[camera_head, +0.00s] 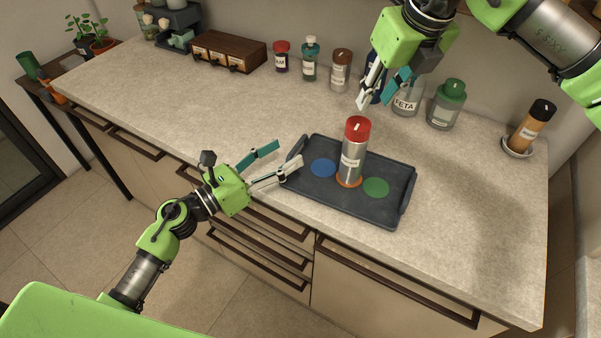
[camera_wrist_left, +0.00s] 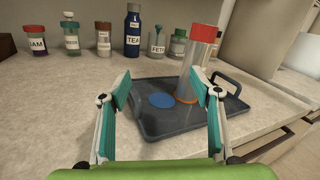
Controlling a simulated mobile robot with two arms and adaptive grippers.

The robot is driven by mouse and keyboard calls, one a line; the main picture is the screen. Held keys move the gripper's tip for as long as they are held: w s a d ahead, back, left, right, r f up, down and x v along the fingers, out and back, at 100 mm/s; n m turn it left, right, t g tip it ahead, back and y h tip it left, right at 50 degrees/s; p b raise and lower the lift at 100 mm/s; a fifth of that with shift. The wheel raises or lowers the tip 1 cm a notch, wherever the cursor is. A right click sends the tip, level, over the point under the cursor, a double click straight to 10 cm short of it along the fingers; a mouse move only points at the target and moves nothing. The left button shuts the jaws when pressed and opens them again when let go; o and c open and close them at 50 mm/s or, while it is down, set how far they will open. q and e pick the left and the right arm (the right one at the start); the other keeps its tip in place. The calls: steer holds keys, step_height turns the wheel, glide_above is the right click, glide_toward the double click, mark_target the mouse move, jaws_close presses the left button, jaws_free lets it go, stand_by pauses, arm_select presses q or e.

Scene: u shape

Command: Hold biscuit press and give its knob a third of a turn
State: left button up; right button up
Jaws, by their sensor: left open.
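The biscuit press (camera_head: 352,165) is a grey cylinder with a label and a red knob (camera_head: 357,127) on top. It stands upright on the orange spot of a dark tray. In the left wrist view the press (camera_wrist_left: 191,75) stands beyond the fingers, right of centre. My left gripper (camera_head: 287,157) is open and empty at the tray's left end, apart from the press; its fingers also show in the left wrist view (camera_wrist_left: 164,88). My right gripper (camera_head: 379,95) hangs above and behind the press, pointing down, with its fingers apart and nothing between them.
The dark tray (camera_head: 327,201) has raised handles, a blue spot (camera_head: 323,168) and a green spot (camera_head: 376,187). Several jars and bottles line the wall, including a green-lidded jar (camera_head: 446,107). A wooden drawer box (camera_head: 229,50) stands at back left. The counter's left part is clear.

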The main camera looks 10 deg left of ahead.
mark_target(344, 156)
arm_select(q)
steer(key=s+d+m, duration=0.1)
steer(key=s+d+m+g+h, duration=0.1)
steer(key=d, duration=0.1)
steer(key=s+d+f+m+g, duration=0.1)
steer(key=d+m, duration=0.1)
steer(key=shift+s+d+h, duration=0.1)
steer(key=shift+d+h, duration=0.05)
steer(key=shift+h, duration=0.15)
steer(key=shift+d, duration=0.3)
steer(key=x, duration=1.3)
steer(key=shift+d+f, duration=0.15)
steer(key=shift+d, duration=0.05)
steer(key=c, duration=1.6)
